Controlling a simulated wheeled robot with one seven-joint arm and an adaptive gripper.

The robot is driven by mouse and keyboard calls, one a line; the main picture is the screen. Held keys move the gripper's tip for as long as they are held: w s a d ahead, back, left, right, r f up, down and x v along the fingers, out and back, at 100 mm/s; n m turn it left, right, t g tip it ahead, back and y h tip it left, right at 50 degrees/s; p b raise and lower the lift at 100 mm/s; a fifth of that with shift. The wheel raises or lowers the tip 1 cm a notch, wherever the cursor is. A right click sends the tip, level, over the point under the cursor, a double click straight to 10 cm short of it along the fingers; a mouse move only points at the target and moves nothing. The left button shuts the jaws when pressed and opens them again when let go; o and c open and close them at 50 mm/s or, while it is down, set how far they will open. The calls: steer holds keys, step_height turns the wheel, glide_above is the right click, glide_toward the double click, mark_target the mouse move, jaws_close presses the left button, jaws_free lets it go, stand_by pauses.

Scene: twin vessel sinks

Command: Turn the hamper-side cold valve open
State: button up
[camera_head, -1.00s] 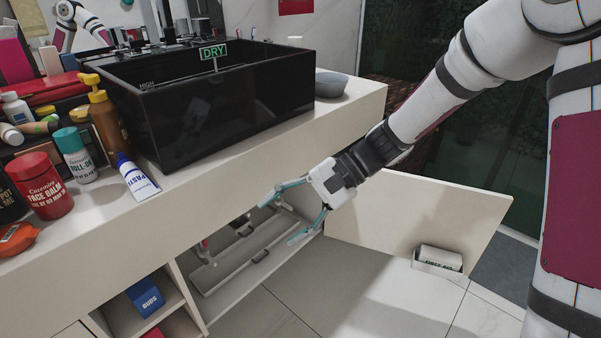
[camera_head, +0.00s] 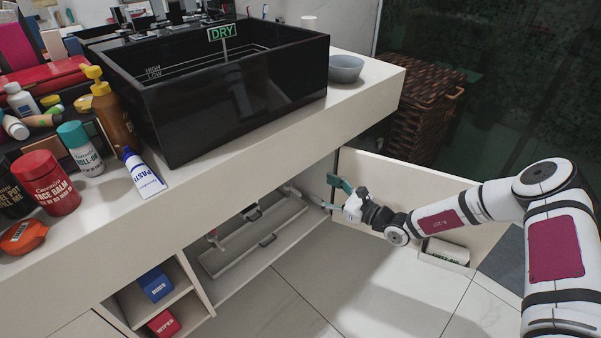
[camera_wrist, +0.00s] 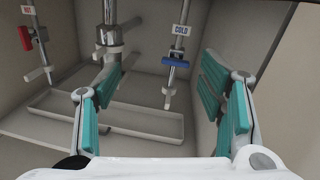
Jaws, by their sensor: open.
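The cold valve's blue handle (camera_wrist: 176,62) lies crosswise on its vertical pipe in the wrist view, below a COLD tag (camera_wrist: 180,30). My gripper (camera_wrist: 160,78) is open, its teal fingers spread on either side of the view. The blue handle shows between them, farther inside the cabinet, and neither finger touches it. In the head view my gripper (camera_head: 330,193) is at the right end of the open sink cabinet, beside the open door. The blue handle cannot be made out there. The woven hamper (camera_head: 420,115) stands beyond the counter's right end.
A red-handled hot valve (camera_wrist: 25,38) and a thick drain pipe (camera_wrist: 108,35) are left of the cold pipe. A tray (camera_wrist: 120,120) lies on the cabinet floor. The open door (camera_head: 400,185) stands close behind my gripper. The counter (camera_head: 300,130) overhangs the opening.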

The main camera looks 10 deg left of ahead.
steer(key=w+a+f+m+b, duration=0.1)
steer(key=w+a, duration=0.2)
steer(key=w+a+f+m+t+b, duration=0.1)
steer(key=w+a+b, duration=0.1)
steer(key=w+a, duration=0.1)
steer(key=w+a+f+m+h+b, duration=0.1)
steer(key=w+a, duration=0.2)
steer(key=shift+f+t+b, duration=0.4)
steer(key=shift+w+a+r, duration=0.1)
steer(key=shift+w+a, duration=0.25)
steer(key=shift+a, duration=0.15)
steer(key=c, duration=1.2)
